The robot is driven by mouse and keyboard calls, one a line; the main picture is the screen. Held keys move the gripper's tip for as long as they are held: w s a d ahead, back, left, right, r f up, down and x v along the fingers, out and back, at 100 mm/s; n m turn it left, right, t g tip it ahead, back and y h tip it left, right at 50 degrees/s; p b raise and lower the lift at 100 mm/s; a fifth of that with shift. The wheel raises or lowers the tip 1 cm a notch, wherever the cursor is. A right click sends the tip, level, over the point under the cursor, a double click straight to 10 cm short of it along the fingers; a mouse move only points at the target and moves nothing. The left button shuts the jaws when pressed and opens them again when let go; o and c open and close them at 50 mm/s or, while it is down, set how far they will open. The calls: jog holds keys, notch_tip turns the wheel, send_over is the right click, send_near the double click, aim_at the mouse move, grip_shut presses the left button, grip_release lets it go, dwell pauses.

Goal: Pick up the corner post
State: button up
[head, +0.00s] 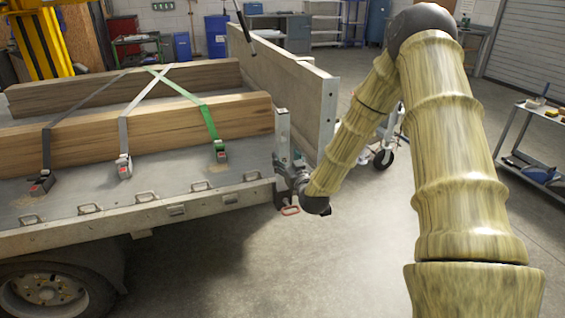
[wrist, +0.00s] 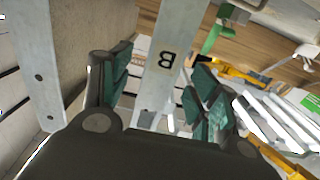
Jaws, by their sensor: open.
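The corner post (head: 282,128) is a grey metal upright at the trailer's near right corner in the head view. The post's foot is hidden.
The trailer bed (head: 150,185) holds two wooden beams (head: 150,135) under straps. A tall side panel (head: 290,85) stands just behind the post; a metal upright (wrist: 38,60) shows left in the wrist view.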

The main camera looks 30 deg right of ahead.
aim_at(282, 110)
jog(key=shift+x, duration=2.15)
jog(key=shift+r, duration=0.15)
grip_shut()
notch_tip(282, 110, up, 18)
jog(key=shift+a, duration=0.1)
